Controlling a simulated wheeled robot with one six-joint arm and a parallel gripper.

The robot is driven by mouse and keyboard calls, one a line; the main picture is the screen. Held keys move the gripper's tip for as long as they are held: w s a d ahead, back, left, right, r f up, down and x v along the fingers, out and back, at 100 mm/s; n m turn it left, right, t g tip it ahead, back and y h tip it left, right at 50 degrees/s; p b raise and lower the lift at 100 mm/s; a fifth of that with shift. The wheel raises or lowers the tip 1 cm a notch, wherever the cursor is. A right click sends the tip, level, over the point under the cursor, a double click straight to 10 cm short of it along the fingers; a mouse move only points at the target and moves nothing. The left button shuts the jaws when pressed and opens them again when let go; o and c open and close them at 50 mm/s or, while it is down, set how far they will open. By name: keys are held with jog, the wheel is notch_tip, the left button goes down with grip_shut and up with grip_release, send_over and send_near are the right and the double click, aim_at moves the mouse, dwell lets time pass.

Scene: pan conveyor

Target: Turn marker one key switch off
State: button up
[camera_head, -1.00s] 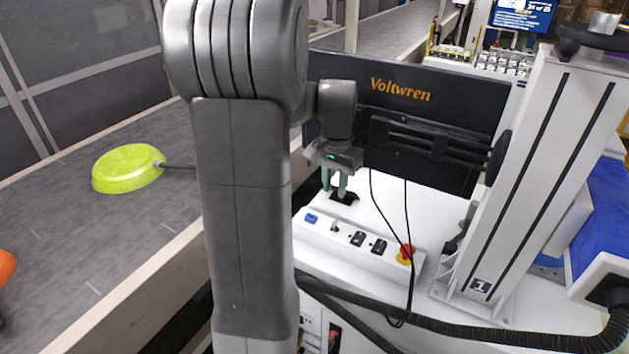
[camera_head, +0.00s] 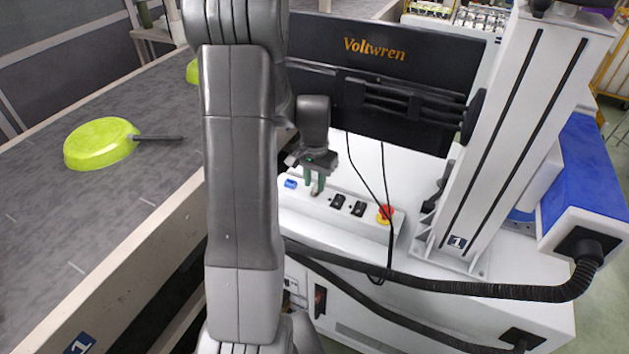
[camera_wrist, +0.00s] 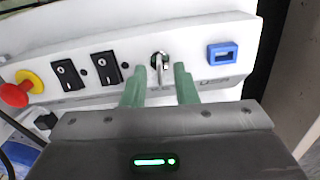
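The key switch (camera_wrist: 160,64) shows in the wrist view on the sloped white control panel (camera_wrist: 215,27), a small silver key in a round lock. My gripper (camera_wrist: 159,85) has two green fingers, open, one on each side of the key. Gaps show between the fingers and the key, so they do not look closed on it. In the head view my gripper (camera_head: 315,190) is over the panel, and its fingers mostly hide the switch.
Two black rocker switches (camera_wrist: 86,71), a red emergency stop (camera_wrist: 15,93) and a blue port (camera_wrist: 222,52) flank the key. Black cables (camera_head: 362,165) hang over the panel. A lime pan (camera_head: 100,143) lies on the conveyor at left.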

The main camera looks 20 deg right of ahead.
jog(key=shift+f, duration=0.25)
grip_shut()
jog(key=shift+n, duration=0.5)
grip_release()
